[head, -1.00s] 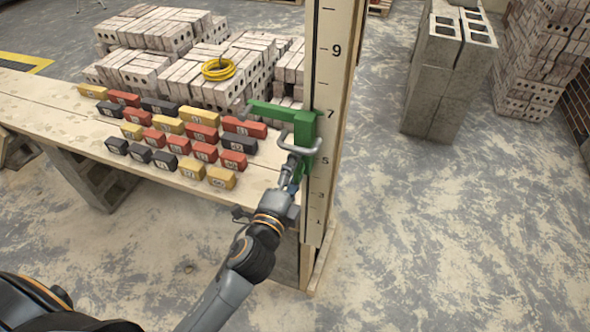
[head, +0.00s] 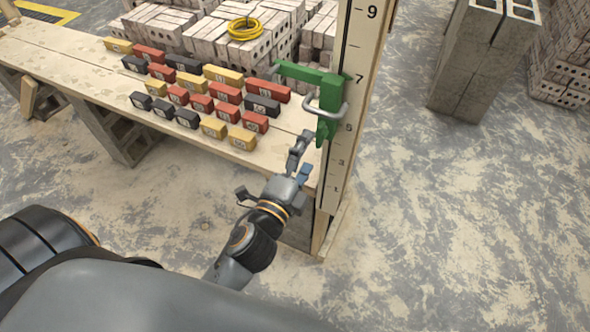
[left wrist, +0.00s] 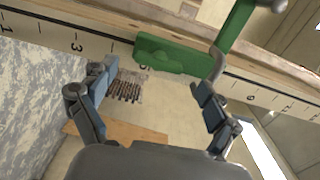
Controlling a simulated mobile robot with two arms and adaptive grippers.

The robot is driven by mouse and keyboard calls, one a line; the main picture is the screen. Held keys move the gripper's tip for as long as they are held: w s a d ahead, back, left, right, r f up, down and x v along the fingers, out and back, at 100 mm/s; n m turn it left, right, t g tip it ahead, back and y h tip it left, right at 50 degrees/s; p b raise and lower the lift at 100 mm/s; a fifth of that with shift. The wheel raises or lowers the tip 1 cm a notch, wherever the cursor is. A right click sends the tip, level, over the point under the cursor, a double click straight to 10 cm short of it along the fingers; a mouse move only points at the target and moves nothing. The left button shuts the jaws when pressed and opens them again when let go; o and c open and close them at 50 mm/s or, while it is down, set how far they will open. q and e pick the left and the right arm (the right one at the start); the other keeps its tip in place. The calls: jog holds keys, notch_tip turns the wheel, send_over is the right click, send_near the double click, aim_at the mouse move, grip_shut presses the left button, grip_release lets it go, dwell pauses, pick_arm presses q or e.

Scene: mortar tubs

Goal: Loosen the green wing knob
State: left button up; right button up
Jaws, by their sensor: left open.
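A green slide with an arm (head: 333,92) sits on the pale upright gauge post (head: 358,60), between about marks 5 and 7, with a grey loop handle on its front. A green piece just below the handle looks like the wing knob (head: 322,132). In the left wrist view a long green piece (left wrist: 168,54) lies against the post beyond my fingers; I cannot tell whether it is the knob or the slide body. My left gripper (head: 303,160) is open and empty, just below and left of the green parts, apart from them. It also shows in the left wrist view (left wrist: 155,78).
A plank bench (head: 60,55) left of the post carries several numbered yellow, red and black blocks (head: 190,90). Brick stacks and a yellow coil (head: 245,28) stand behind. Grey hollow blocks (head: 480,50) stand at the right.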

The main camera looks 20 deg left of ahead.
pick_arm(q)
jog(key=s, duration=0.6)
jog(key=shift+a, duration=0.1)
dwell(0.4)
jog(key=s+d+f+n+g, duration=0.1)
jog(key=s+f+n+g, duration=0.15)
jog(key=f, duration=0.85)
jog(key=s+f+n+g, duration=0.1)
jog(key=f+n+g, duration=0.15)
jog(key=f, duration=0.95)
jog(key=s+d+f+n+g, duration=0.1)
jog(key=s+f+g, duration=0.15)
jog(key=f, duration=0.85)
jog(key=s+a+f+n+g, duration=0.2)
jog(key=s+f, duration=0.3)
jog(key=f, duration=0.2)
jog(key=s+a+f+n+g, duration=0.2)
jog(key=s+f+n+g, duration=0.1)
jog(key=s+f, duration=0.4)
jog(key=s+a+f+n+g, duration=0.2)
jog(key=s+f, duration=0.2)
jog(key=s, duration=0.3)
jog(key=s+a+f+n+g, duration=0.2)
jog(key=s+a+f, duration=0.1)
jog(key=s+f, duration=0.2)
jog(key=shift+s+a+f+n+y, duration=0.15)
jog(key=shift+s+a+n+y, duration=0.2)
jog(key=shift+s, duration=0.5)
